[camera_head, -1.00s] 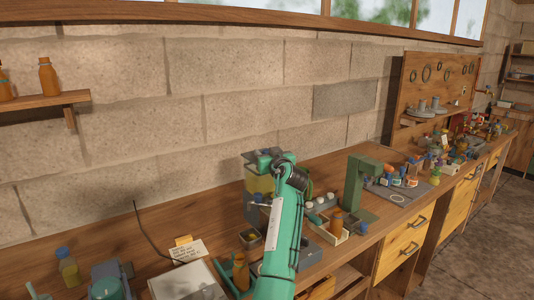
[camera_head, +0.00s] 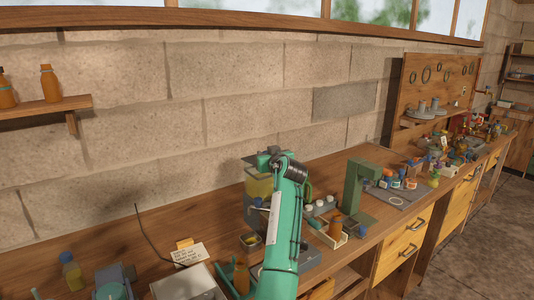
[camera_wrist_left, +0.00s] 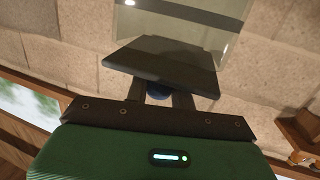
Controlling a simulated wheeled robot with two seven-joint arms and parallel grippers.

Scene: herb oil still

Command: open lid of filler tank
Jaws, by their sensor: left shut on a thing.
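The filler tank (camera_head: 258,187), a clear box with yellowish liquid, stands on the bench against the wall, partly hidden by my left arm. Its clear wall (camera_wrist_left: 188,14) shows at the top of the left wrist view. The dark, flat lid (camera_wrist_left: 160,60) is right in front of my left gripper in that view. My left gripper (camera_wrist_left: 157,98) is shut on the lid's blue knob (camera_wrist_left: 158,90). In the head view my left gripper (camera_head: 268,158) is at the tank's top. I cannot tell whether the lid is clear of the rim. My right gripper is not in view.
A green press-like stand (camera_head: 357,187) and a tray with an orange bottle (camera_head: 336,228) stand to the right. A small card (camera_head: 188,254) and a pale box (camera_head: 186,283) are at the left front. The block wall is close behind the tank.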

